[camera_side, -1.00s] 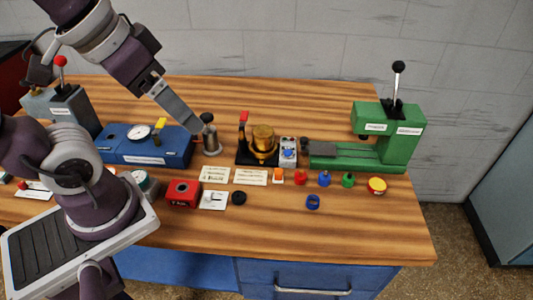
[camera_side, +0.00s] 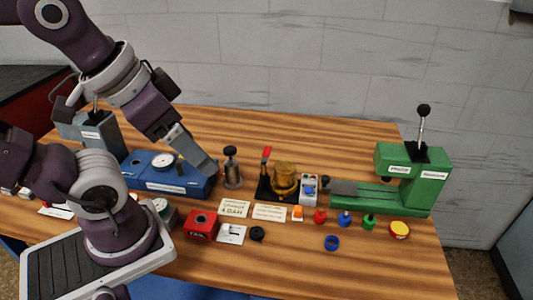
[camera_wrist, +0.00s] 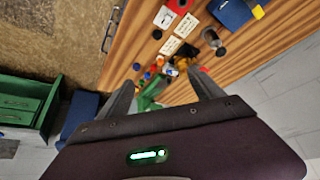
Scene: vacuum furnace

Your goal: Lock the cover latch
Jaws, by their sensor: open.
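The amber, dome-like cover (camera_side: 285,176) stands on a black base (camera_side: 265,190) on the bench. An upright latch lever with a red handle (camera_side: 266,153) stands at its left. Whether the latch is engaged cannot be told. My gripper (camera_side: 212,168) is at the left of this unit, in front of the blue device in the side view, with a grey knobbed post between it and the lever. In the wrist view my gripper (camera_wrist: 163,78) has its fingers spread with nothing held between them. The cover unit is small and partly hidden near the right finger there.
The grey post with a black knob (camera_side: 232,168) stands left of the lever. A blue device with a gauge (camera_side: 165,177) is further left; a green press (camera_side: 410,178) is at the right. Cards, a red box (camera_side: 202,225) and small coloured parts lie along the front.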

